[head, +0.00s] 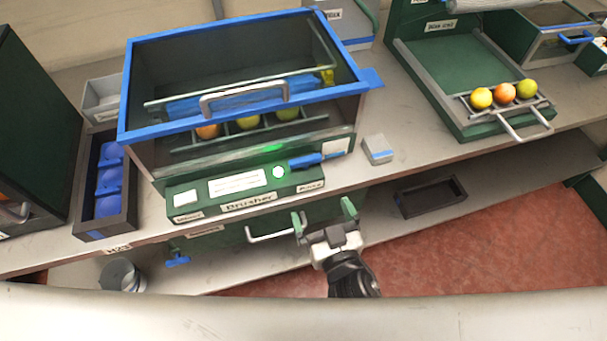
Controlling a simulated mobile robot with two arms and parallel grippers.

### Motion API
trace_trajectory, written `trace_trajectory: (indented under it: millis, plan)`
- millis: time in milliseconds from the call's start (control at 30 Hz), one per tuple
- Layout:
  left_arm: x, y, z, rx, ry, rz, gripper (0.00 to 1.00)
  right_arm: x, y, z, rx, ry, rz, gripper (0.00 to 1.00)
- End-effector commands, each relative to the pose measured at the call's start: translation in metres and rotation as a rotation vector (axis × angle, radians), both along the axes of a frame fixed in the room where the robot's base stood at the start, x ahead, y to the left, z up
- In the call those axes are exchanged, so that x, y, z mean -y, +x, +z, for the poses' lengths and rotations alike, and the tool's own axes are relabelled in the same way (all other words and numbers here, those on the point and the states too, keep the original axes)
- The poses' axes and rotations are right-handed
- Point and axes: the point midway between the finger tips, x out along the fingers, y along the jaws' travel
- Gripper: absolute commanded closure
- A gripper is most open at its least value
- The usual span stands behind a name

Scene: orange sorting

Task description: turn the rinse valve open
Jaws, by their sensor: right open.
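A blue lever (306,160) lies roughly sideways to the right of that button. A small blue valve-like handle (177,260) shows below the counter front, at lower left. I cannot read for sure which of the two is labelled rinse. My right gripper (323,214) is open and empty, in front of and below the panel's right end, beside a grey bar handle (270,236). It appears apart from both blue handles. My left gripper is out of view.
Oranges sit behind the Brusher's blue-framed window (240,118). A green tray (455,85) holds several fruits. An empty dark tray (430,196) lies lower right.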

Motion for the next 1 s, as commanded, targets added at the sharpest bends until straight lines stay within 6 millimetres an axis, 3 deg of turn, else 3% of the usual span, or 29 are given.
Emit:
trace_trajectory:
  millis: [100,200,700,1000]
  plan:
    - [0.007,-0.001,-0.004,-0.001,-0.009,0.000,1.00,0.001,0.001,0.023,0.056,0.018,-0.006,0.00]
    - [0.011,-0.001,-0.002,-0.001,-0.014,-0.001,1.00,0.000,0.006,0.029,0.068,0.022,-0.007,0.00]
    - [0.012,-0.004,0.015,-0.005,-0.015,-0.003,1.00,-0.027,0.087,0.029,0.066,0.020,-0.007,0.00]
    - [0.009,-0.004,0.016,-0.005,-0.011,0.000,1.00,-0.032,0.104,0.028,0.064,0.021,-0.008,0.00]
